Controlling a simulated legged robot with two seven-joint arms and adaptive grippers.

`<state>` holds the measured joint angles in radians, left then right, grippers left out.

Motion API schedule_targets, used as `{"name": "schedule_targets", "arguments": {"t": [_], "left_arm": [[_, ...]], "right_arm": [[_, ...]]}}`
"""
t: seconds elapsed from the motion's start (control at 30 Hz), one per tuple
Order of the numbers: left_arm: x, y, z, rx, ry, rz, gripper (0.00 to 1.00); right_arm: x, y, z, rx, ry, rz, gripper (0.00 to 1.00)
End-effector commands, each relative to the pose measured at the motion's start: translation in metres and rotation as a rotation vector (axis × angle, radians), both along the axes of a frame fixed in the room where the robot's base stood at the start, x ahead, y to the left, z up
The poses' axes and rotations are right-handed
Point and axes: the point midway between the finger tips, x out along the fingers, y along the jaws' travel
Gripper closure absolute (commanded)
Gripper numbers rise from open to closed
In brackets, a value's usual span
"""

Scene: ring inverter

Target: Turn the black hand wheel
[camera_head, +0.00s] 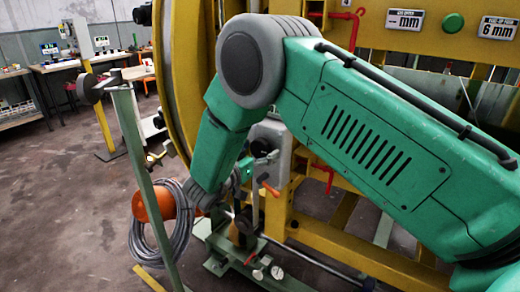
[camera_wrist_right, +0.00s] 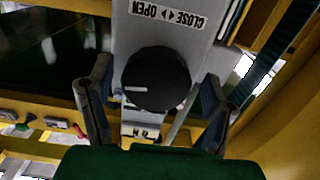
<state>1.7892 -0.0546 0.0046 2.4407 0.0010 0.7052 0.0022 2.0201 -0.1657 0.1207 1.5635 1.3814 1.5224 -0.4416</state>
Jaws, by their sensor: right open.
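The black hand wheel (camera_wrist_right: 157,80) is a round black knob with a white mark, on a grey box (camera_wrist_right: 195,50) with a CLOSE/OPEN label. The label appears upside down in the right wrist view. My right gripper (camera_wrist_right: 155,92) is open, one finger on each side of the wheel; I cannot tell whether they touch it. In the head view, my right gripper (camera_head: 254,166) is at the front of the grey box (camera_head: 283,140), small and partly hidden by my green arm. My left gripper is not in view.
A yellow frame (camera_head: 370,40) with labelled panels stands behind my arm. A green post (camera_head: 138,170) and a coiled grey cable (camera_head: 155,235) stand at left. Red handles (camera_head: 271,189) and a low green base (camera_head: 225,262) are close by. Open floor lies left.

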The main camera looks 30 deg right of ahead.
Motion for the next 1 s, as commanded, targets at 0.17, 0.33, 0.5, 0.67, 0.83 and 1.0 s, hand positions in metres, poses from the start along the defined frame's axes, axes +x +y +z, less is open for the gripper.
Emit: {"name": "schedule_targets", "arguments": {"t": [0.17,0.33,0.5,0.67,0.83,1.0], "left_arm": [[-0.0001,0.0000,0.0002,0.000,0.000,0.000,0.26],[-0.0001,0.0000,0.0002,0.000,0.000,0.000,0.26],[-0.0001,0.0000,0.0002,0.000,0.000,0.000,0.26],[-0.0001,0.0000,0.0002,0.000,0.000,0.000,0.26],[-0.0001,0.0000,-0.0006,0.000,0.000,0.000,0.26],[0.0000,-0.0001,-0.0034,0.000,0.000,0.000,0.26]], "right_arm": [[0.0026,-0.0075,-0.0002,0.000,0.000,-0.001,0.26],[0.0027,-0.0073,-0.0002,0.000,0.000,-0.001,0.26],[0.0027,-0.0070,-0.0002,0.000,0.000,0.000,0.69],[0.0028,-0.0066,-0.0001,0.000,0.000,0.001,0.78],[0.0030,-0.0062,-0.0004,0.007,-0.014,0.001,0.77],[0.0030,-0.0058,-0.0010,0.029,-0.067,0.002,0.77]]}}
